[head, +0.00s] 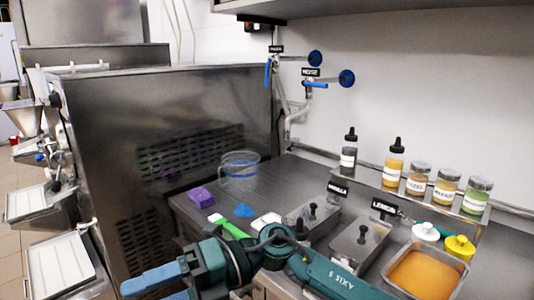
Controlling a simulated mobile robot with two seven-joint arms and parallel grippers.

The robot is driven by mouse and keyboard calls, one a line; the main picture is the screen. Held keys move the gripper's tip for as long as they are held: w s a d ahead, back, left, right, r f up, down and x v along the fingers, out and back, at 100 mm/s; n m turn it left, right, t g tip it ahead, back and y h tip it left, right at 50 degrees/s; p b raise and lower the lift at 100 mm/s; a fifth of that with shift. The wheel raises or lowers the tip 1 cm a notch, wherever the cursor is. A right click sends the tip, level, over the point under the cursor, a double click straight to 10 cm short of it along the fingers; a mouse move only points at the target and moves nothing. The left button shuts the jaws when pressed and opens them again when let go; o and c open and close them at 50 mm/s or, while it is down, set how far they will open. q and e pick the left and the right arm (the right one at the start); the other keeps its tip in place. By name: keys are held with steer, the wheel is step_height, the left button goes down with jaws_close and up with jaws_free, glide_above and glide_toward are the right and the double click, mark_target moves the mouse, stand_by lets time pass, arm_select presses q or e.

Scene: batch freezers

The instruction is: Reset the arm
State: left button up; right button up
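My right arm, teal and marked AXIS 5, comes in from the lower right and reaches left across the front of the counter. Its gripper (160,288) is at the bottom left of centre, in front of the steel machine. Its two blue fingers point left and look spread apart, with nothing seen between them. The lower finger is partly cut off by the frame edge. My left gripper is not in view.
The steel counter (185,213) holds a clear jug (239,171), a purple box (201,198) and lidded tubs (360,243). An orange-filled pan (422,274) is at right. Bottles and jars (419,179) line the back shelf. A large steel machine (110,130) stands left.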

steer(key=w+d+f+m+t, duration=0.45)
steer(key=d+m+t, duration=0.25)
steer(key=m+t, duration=0.65)
steer(key=w+d+f+m+t, duration=0.45)
steer(key=d+m+t, duration=0.25)
steer(key=m+t, duration=0.7)
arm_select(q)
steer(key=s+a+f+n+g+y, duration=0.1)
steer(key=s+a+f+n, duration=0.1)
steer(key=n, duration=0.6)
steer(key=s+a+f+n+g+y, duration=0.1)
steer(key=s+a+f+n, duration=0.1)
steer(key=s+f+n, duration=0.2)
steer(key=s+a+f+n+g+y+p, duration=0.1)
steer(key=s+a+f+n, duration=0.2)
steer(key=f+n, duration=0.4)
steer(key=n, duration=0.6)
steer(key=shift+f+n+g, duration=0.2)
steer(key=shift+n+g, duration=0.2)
arm_select(e)
steer(key=s+d+f+m+g+h, duration=0.4)
steer(key=s+d+f+m+h, duration=0.2)
steer(key=f, duration=0.5)
steer(key=s+d+f+m+g+h, duration=0.5)
steer(key=s+d+f+m, duration=0.3)
steer(key=f, duration=0.4)
steer(key=shift+s+d+h, duration=0.4)
steer(key=shift+s+d, duration=0.45)
steer(key=shift+d, duration=0.05)
